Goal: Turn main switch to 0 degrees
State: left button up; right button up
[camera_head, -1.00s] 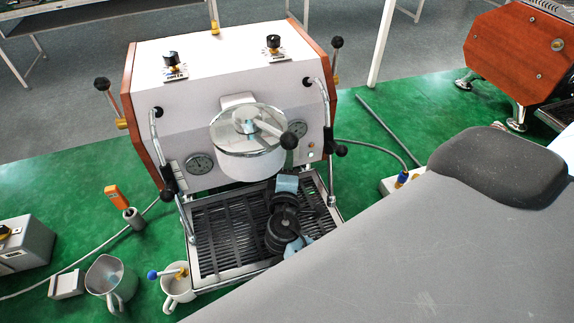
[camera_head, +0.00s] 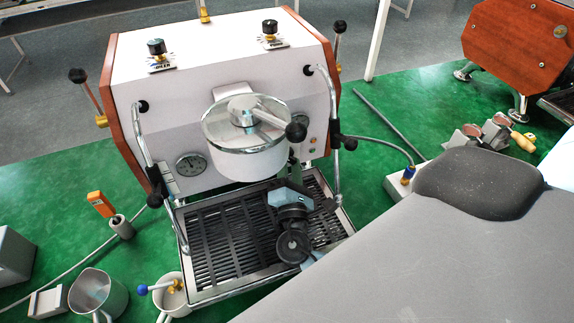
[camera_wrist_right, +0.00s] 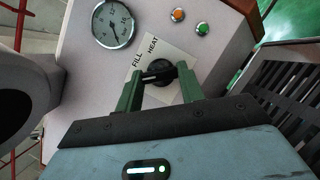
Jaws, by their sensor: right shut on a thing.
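The main switch is a black knob (camera_wrist_right: 157,70) on a white plate marked FILL and HEAT, on the espresso machine's front panel. In the right wrist view my right gripper (camera_wrist_right: 160,80) has its two green fingers on either side of the knob and is shut on it. In the head view the right gripper (camera_head: 294,165) is low at the machine's front, above the drip tray, under the right side of the round group head. The knob is hidden there. The espresso machine (camera_head: 200,70) is white with wooden side panels. My left gripper is not in view.
The drip tray (camera_head: 215,240) lies below my right wrist. A lever handle (camera_head: 296,131) sticks out from the group head (camera_head: 245,150). A steam wand (camera_head: 334,140) hangs to its right. A gauge (camera_wrist_right: 115,23) and two lights, orange (camera_wrist_right: 178,15) and green (camera_wrist_right: 202,28), sit near the knob.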

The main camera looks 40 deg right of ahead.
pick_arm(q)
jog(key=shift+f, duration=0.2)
pick_arm(e)
jog(key=shift+n+t, duration=0.3)
jog(key=shift+n, duration=0.3)
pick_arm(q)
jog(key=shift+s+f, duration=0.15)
pick_arm(e)
jog(key=shift+r, duration=0.1)
jog(key=o, duration=1)
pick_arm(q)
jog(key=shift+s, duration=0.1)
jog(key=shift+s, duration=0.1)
